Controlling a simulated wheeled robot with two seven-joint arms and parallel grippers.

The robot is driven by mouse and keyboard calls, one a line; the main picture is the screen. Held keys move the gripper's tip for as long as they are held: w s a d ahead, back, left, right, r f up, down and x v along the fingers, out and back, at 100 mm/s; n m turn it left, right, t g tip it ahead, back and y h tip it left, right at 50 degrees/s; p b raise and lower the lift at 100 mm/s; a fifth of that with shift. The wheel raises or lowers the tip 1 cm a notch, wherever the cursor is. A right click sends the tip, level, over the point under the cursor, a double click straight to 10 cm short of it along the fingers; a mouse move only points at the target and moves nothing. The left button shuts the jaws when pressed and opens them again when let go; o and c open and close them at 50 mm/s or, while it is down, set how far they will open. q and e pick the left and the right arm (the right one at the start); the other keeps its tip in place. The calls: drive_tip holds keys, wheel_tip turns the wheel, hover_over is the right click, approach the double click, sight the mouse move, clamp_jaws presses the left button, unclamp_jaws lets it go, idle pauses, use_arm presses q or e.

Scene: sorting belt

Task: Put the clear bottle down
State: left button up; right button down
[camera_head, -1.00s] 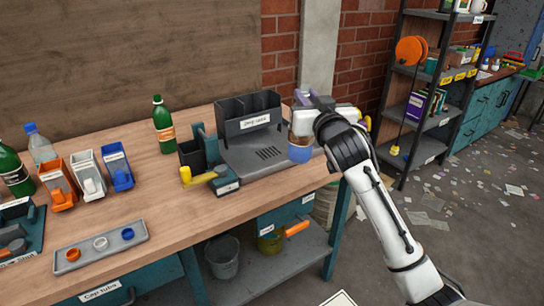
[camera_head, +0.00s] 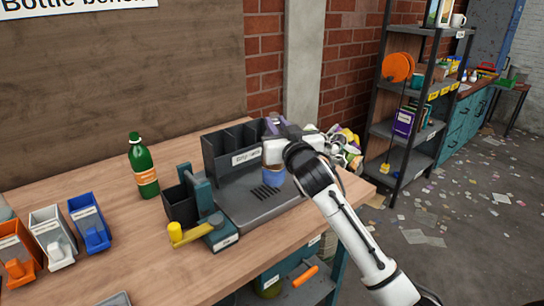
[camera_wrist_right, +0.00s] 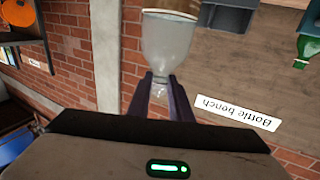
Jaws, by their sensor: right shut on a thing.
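My right gripper (camera_head: 271,128) is shut on the neck of the clear bottle. In the wrist view the bottle's clear shoulder (camera_wrist_right: 167,42) shows beyond the fingers (camera_wrist_right: 161,90), with a brownish band at the frame's top edge. The rack's divided bin (camera_head: 218,163) stands right behind the tray. My left gripper is not in view.
A green bottle (camera_head: 144,170) stands left of the rack. A device with a yellow handle (camera_head: 186,236) and a black cup (camera_head: 180,205) stand at the tray's left. Orange, white and blue (camera_head: 90,222) bins line the left. Bare wood (camera_head: 130,265) lies in front.

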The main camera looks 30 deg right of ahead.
drive_tip(key=shift+f, duration=2.8)
drive_tip(key=shift+f+b, duration=0.2)
drive_tip(key=shift+b, duration=0.15)
drive_tip(key=c, duration=1.6)
unclamp_jaws()
drive_tip(key=shift+r, duration=0.1)
drive_tip(key=v, duration=1.2)
drive_tip(key=shift+r, duration=0.15)
